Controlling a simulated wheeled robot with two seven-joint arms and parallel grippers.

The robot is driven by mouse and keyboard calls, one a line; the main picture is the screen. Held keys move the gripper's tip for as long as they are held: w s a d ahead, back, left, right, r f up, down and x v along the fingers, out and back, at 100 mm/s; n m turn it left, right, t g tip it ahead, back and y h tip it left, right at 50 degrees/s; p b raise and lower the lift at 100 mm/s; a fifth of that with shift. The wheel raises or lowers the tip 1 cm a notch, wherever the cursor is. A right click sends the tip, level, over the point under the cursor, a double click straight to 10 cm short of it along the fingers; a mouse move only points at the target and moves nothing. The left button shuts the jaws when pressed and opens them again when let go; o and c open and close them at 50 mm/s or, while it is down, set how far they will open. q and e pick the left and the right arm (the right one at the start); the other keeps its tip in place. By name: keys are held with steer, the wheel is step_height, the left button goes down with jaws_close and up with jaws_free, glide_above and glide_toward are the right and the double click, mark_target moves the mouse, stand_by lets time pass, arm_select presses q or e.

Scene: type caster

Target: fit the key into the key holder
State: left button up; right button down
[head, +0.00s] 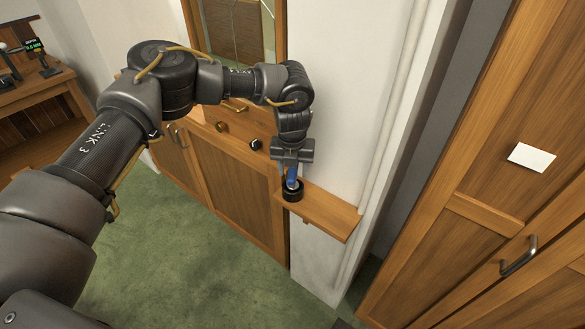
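My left gripper (291,174) points down over the left end of a small wooden wall shelf. It is shut on a blue piece (292,180), which I take to be the key; only its blue part shows between the fingers. Directly below is a black round holder (293,195), which looks like the key holder, on the shelf. The blue piece's lower end meets or overlaps the holder's top; I cannot tell whether it is inside. My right gripper is not in view.
The wooden shelf (335,216) is clear to the right of the holder. A wooden cabinet (225,172) with knobs stands behind and left. A large wooden door (500,200) with a metal handle is at right. Green carpet (190,255) lies below.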

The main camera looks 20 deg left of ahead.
arm_select(q)
steer(key=shift+r+b, duration=0.35)
steer(key=shift+r, duration=0.15)
steer(key=r, duration=0.3)
steer(key=r+b, duration=0.1)
steer(key=r, duration=0.1)
steer(key=s+r+b, duration=0.1)
steer(key=r, duration=0.2)
steer(key=shift+r, duration=0.35)
steer(key=shift+s+r+b, duration=0.1)
steer(key=shift+r+b, duration=0.2)
steer(key=shift+r, duration=0.2)
steer(key=shift+d, duration=0.15)
